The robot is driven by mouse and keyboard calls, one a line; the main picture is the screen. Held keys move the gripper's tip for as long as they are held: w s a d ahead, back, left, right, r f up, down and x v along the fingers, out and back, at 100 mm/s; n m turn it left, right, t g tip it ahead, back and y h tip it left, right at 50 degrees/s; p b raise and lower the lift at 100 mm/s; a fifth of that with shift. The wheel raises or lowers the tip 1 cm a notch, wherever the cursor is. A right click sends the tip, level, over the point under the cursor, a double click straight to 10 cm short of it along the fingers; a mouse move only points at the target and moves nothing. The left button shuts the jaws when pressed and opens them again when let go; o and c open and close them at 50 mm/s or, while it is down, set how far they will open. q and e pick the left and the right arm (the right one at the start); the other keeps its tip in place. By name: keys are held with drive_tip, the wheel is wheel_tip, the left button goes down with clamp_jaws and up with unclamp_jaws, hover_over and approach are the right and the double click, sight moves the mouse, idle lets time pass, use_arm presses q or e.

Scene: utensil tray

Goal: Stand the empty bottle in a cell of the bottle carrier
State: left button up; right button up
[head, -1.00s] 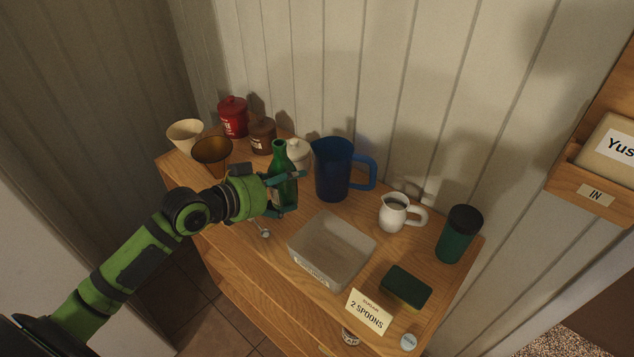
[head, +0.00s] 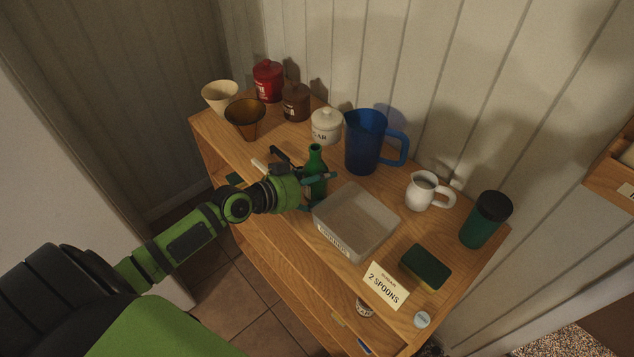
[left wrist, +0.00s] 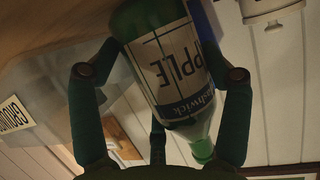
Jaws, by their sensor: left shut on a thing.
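The left gripper's fingers (left wrist: 158,85) close around the bottle from both sides. The gripper hides part of the bottle in the head view. No bottle carrier is in view. My right gripper is not in view.
A grey bin (head: 352,240) stands just right of the bottle. Behind are a blue jug (head: 362,145), a white sugar jar (head: 326,127) and a brown cup (head: 245,119). A white pitcher (head: 420,190), green tumbler (head: 484,222) and sponge (head: 425,267) stand at right.

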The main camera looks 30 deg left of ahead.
use_arm(q)
drive_tip(key=shift+f, duration=0.1)
drive_tip(key=o, duration=1.2)
drive_tip(key=shift+o, duration=0.4)
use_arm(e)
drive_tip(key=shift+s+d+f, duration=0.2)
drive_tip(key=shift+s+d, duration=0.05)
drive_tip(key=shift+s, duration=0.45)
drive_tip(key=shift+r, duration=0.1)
use_arm(q)
drive_tip(key=shift+s, duration=0.1)
drive_tip(key=b+v, duration=0.2)
drive_tip(key=v, duration=1)
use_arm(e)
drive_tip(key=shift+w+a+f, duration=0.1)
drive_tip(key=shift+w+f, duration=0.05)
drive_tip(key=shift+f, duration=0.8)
